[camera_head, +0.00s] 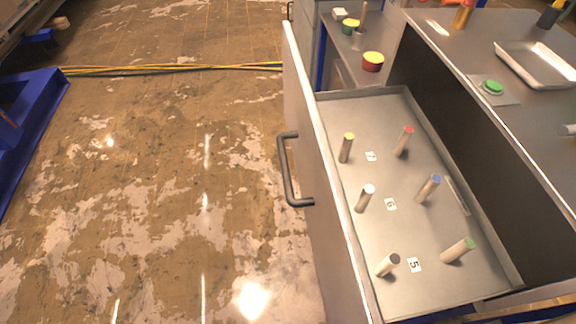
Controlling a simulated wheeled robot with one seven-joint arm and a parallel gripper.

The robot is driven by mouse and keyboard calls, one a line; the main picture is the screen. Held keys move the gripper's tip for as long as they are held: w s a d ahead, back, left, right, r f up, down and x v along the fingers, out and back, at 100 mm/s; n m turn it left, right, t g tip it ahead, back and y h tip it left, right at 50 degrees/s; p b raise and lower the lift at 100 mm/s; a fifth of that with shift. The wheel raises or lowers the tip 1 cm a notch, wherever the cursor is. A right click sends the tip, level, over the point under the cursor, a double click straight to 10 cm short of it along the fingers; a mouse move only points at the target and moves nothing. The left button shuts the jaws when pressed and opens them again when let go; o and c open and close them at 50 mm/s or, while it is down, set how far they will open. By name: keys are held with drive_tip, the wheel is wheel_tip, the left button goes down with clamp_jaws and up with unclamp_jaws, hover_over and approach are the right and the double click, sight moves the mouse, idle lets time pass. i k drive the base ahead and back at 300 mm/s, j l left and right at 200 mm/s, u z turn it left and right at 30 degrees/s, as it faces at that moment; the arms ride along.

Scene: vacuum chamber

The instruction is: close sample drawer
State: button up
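The sample drawer (318,168) stands pulled out from the steel cabinet at the right of the head view. Its front panel faces left and carries a dark bar handle (286,172). Inside, several sample tubes with coloured caps stand or lean on the drawer floor, among them a yellow-capped one (346,148), a red-capped one (403,142) and a blue-capped one (428,188). Small numbered labels (390,204) lie between them. My gripper is not in view, and nothing touches the handle.
The cabinet top (490,50) holds a metal tray (537,64) and a green button (492,87). A lower shelf behind the drawer holds small jars (372,62). The stained floor (160,200) left of the drawer is clear. Yellow cables (170,69) cross it farther back; a blue frame (30,130) stands left.

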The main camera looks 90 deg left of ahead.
sight(397, 232)
drive_tip(key=k+j+u, duration=0.1)
drive_tip(key=k+u, duration=0.25)
drive_tip(key=k+j+u, duration=0.3)
drive_tip(key=k, duration=0.25)
drive_tip(key=u, duration=0.5)
drive_tip(key=l+u, duration=0.1)
drive_tip(key=u, duration=0.35)
drive_tip(key=l+u, duration=0.1)
drive_tip(key=u, duration=0.9)
drive_tip(key=k+l, duration=0.1)
drive_tip(key=l, duration=0.35)
drive_tip(key=l+u, duration=0.15)
drive_tip(key=l, duration=0.25)
drive_tip(key=k+l, duration=0.15)
drive_tip(key=l, duration=0.25)
drive_tip(key=k+l+u, duration=0.15)
drive_tip(key=l, duration=0.3)
drive_tip(key=k+j+z, duration=0.15)
drive_tip(key=k+j, duration=0.2)
drive_tip(key=k, duration=0.05)
